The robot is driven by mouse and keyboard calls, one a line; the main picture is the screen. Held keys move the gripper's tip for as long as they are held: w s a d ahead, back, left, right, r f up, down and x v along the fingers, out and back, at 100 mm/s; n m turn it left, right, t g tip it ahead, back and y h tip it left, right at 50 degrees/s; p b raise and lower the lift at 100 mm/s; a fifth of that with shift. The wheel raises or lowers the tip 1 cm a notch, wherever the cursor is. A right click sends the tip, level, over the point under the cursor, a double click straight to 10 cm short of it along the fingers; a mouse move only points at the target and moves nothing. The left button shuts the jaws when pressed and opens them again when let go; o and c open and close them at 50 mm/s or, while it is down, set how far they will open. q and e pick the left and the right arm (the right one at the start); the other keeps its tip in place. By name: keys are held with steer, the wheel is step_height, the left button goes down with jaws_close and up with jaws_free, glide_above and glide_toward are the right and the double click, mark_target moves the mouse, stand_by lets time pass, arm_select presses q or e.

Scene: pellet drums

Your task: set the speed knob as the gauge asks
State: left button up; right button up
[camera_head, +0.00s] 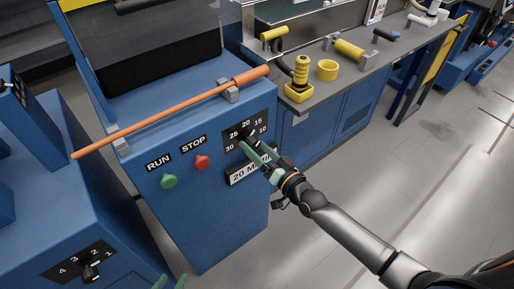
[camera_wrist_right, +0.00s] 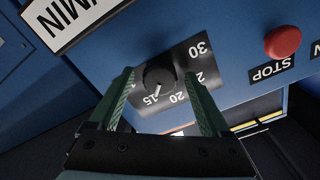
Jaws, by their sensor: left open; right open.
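The speed knob (camera_wrist_right: 158,76) is a round black dial on a black plate (camera_wrist_right: 205,62) numbered in white, on the blue machine's front. Its white mark points close to the 15 in the right wrist view. In the head view the plate (camera_head: 262,118) shows, with my right gripper partly covering the knob. A white sign (camera_head: 246,171) below it reads 20 and a partly hidden M/MIN. My right gripper (camera_wrist_right: 160,74) is open, with one green finger on each side of the knob; I cannot tell whether they touch it. Only the fingertips of my left gripper (camera_head: 170,282) show, open, at the bottom edge.
A green RUN button (camera_head: 168,181) and a red STOP button (camera_head: 202,161) sit left of the plate. An orange bar (camera_head: 175,112) lies along the machine's top edge. Another numbered dial (camera_head: 90,268) is at lower left. A workbench with yellow parts stands at right.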

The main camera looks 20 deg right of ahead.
arm_select(q)
steer(key=shift+s, duration=0.1)
arm_select(e)
steer(key=shift+s+d, duration=0.1)
steer(key=shift+s, duration=0.2)
arm_select(q)
steer(key=shift+a+r+p, duration=0.2)
steer(key=shift+r+p, duration=0.2)
steer(key=shift+p, duration=0.2)
arm_select(e)
steer(key=v, duration=1.2)
arm_select(q)
steer(key=shift+r, duration=0.1)
arm_select(e)
steer(key=shift+r, duration=0.1)
